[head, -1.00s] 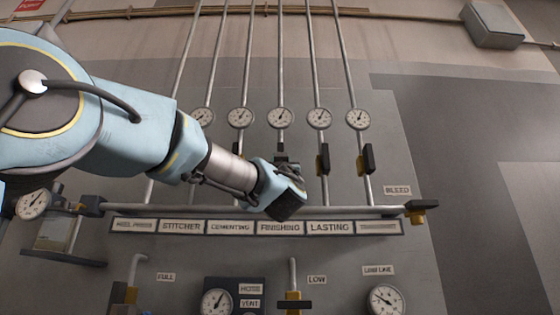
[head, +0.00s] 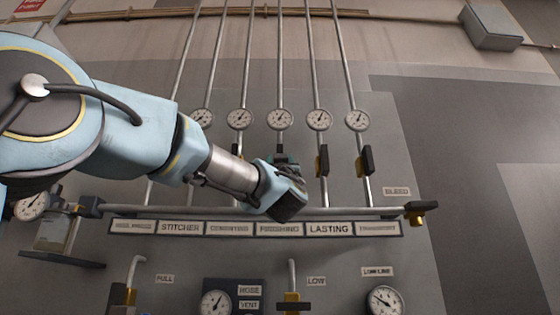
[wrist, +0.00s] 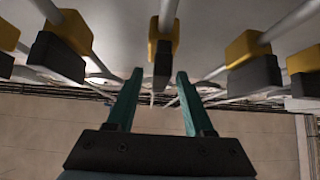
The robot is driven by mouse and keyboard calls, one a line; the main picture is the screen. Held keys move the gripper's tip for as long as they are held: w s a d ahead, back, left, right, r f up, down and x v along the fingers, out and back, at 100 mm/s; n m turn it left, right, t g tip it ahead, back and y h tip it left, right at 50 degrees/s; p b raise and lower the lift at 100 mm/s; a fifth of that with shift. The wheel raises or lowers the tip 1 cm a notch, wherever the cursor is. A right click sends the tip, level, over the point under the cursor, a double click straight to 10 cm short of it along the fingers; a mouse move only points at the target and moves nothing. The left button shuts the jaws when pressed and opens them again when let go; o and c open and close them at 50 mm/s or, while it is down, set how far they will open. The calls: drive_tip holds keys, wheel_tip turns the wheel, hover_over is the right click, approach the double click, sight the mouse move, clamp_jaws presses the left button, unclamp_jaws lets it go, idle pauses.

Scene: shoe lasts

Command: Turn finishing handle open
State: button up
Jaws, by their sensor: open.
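The finishing label (head: 280,229) sits on the label strip below the pipes. Above it, the finishing pipe (head: 280,60) runs up through a gauge (head: 281,119). My gripper (head: 284,160) is in front of this pipe, just below the gauge, and largely hides the valve there in the head view. In the wrist view, the finishing handle's dark lever (wrist: 161,68) hangs from a yellow valve body (wrist: 164,30). It appears between the two teal fingertips of my gripper (wrist: 160,73), which are apart. Whether they touch the lever cannot be told.
Similar handles stand close on the right: the lasting handle (head: 322,160) and another (head: 367,160). A horizontal pipe (head: 340,209) with a bleed valve (head: 416,214) runs below. Further gauges and valves lie lower on the panel. The panel's right side is clear.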

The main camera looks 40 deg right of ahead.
drive_tip(key=b+v, duration=0.1)
drive_tip(key=v, duration=0.9)
drive_tip(key=shift+s+a+f, duration=0.2)
drive_tip(key=shift+f, duration=0.1)
